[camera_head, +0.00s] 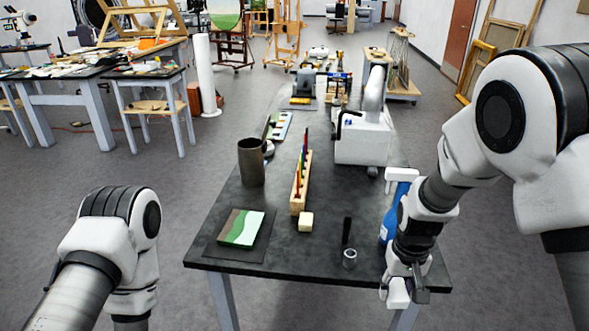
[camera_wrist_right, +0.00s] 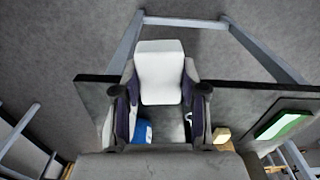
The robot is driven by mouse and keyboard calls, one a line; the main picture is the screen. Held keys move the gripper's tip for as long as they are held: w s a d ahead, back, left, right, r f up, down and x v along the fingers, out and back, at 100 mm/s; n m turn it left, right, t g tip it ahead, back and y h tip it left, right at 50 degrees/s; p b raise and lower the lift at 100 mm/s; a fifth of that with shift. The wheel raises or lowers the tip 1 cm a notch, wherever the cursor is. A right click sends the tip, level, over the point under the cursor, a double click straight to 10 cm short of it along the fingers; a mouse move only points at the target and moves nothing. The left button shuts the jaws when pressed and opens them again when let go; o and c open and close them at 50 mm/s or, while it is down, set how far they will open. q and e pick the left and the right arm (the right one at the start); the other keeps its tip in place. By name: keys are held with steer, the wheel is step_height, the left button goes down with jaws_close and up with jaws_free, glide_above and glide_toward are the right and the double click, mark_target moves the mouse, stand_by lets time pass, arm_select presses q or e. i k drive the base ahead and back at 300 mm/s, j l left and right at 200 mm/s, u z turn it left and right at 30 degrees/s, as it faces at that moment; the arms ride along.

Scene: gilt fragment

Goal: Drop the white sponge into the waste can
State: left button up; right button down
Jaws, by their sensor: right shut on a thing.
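The white sponge (camera_wrist_right: 160,72) is between the fingers of my right gripper (camera_wrist_right: 160,98) in the right wrist view. In the head view the sponge (camera_head: 398,293) shows partly below the right gripper (camera_head: 405,285), at the table's front right corner. The right gripper is shut on it. A dark, open-topped cylinder (camera_head: 251,165), which looks like the waste can, stands upright on the left side of the table, well apart from the gripper. Its inside is mostly hidden. My left arm is at the lower left; its gripper is out of view.
A blue bottle (camera_head: 385,228) with a white top stands beside my right arm. A small metal cup (camera_head: 349,259), a yellowish block (camera_head: 306,222), a wooden rack (camera_head: 297,203) and a white machine (camera_head: 362,145) stand on the dark table (camera_head: 300,255). A painted tile (camera_head: 240,228) lies front left.

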mark_target(252, 179)
steer(key=i+j+z, duration=0.25)
steer(key=j, duration=0.4)
steer(key=i+j+z, duration=0.3)
steer(key=j, duration=0.45)
steer(key=i+j+z, duration=0.15)
steer(key=j, duration=0.25)
steer(key=i+j+z, duration=0.1)
steer(key=j, duration=0.3)
